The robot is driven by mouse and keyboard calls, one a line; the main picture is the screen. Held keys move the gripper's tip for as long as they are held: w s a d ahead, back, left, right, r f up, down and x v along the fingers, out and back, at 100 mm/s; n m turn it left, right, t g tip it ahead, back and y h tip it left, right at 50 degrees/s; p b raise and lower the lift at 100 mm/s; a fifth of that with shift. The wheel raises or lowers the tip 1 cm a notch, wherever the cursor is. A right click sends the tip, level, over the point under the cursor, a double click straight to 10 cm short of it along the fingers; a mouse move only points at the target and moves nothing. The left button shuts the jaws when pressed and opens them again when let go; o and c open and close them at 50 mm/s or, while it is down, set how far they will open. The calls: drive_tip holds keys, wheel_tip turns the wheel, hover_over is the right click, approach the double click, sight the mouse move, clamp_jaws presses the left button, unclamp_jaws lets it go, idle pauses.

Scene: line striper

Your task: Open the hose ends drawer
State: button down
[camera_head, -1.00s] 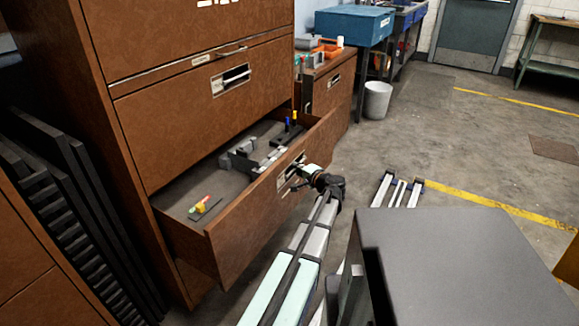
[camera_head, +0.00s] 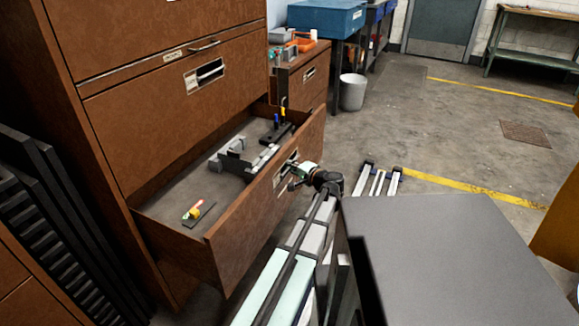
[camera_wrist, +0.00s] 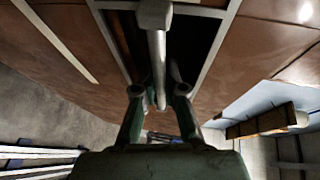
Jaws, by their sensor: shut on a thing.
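The open drawer, with a brown front (camera_head: 262,215), sticks out from the lower part of a brown cabinet (camera_head: 170,105). I cannot read its label. Inside lie grey and black metal parts (camera_head: 250,157) and a small dark plate with red, yellow and green pieces (camera_head: 197,213). My gripper (camera_head: 296,174) is at the recessed pull on the drawer's front. In the wrist view my gripper (camera_wrist: 160,92) has its two fingers closed around the drawer's metal handle bar (camera_wrist: 157,60). The fingertips are partly hidden behind the bar.
A closed drawer (camera_head: 190,85) is above the open one. A small brown cabinet (camera_head: 302,80) with items on top stands behind, beside a grey bin (camera_head: 352,92). Black slatted panels (camera_head: 40,230) lean at the left.

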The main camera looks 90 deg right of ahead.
drive_tip(key=c, duration=1.5)
unclamp_jaws()
drive_tip(key=shift+v, duration=3.75)
